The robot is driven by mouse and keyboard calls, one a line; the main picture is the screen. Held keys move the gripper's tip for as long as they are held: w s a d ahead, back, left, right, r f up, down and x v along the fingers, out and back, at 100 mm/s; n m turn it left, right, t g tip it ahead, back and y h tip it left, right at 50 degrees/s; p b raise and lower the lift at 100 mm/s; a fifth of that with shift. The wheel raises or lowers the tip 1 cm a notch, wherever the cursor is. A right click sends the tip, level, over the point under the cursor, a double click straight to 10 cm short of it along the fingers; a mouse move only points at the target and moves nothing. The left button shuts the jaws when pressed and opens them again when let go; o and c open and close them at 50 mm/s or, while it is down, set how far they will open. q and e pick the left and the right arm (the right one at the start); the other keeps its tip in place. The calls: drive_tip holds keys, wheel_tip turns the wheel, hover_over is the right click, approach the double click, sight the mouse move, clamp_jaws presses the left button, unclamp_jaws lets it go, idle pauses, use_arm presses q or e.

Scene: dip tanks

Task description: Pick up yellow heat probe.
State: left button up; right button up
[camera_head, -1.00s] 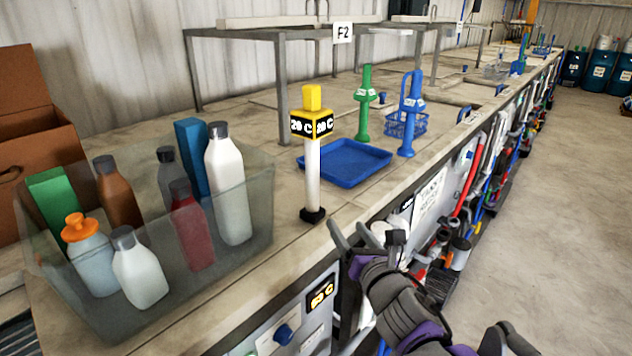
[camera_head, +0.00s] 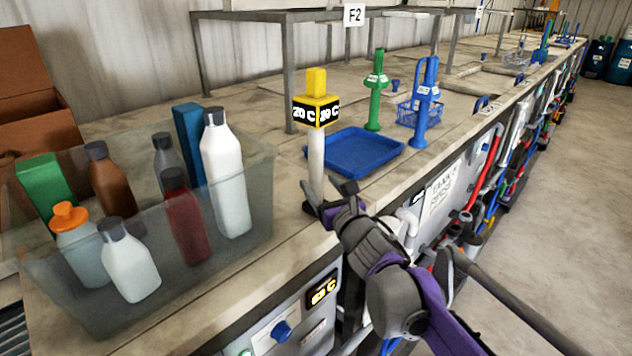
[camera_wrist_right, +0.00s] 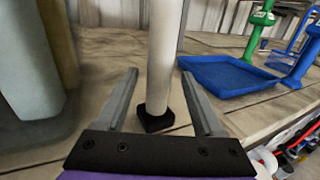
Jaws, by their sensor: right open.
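The yellow heat probe (camera_head: 316,112) stands upright on the bench, with a yellow top, a black band reading 20 C and a white shaft. In the right wrist view its white shaft (camera_wrist_right: 162,60) and black foot (camera_wrist_right: 154,118) show. My right gripper (camera_head: 326,186) is open at the lower shaft, and in the head view it hides part of the foot. In the right wrist view the two fingers (camera_wrist_right: 158,84) point toward the shaft, which appears between their tips. I cannot tell whether they touch it. My left gripper is not in view.
A clear bin (camera_head: 85,312) of bottles stands left of the probe. A blue tray (camera_head: 352,152) lies to its right, with green (camera_head: 375,95) and blue (camera_head: 424,105) probes beyond. The bench's front edge runs beneath my right arm.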

sight(318, 181)
drive_tip(key=shift+x, duration=1.55)
clamp_jaws()
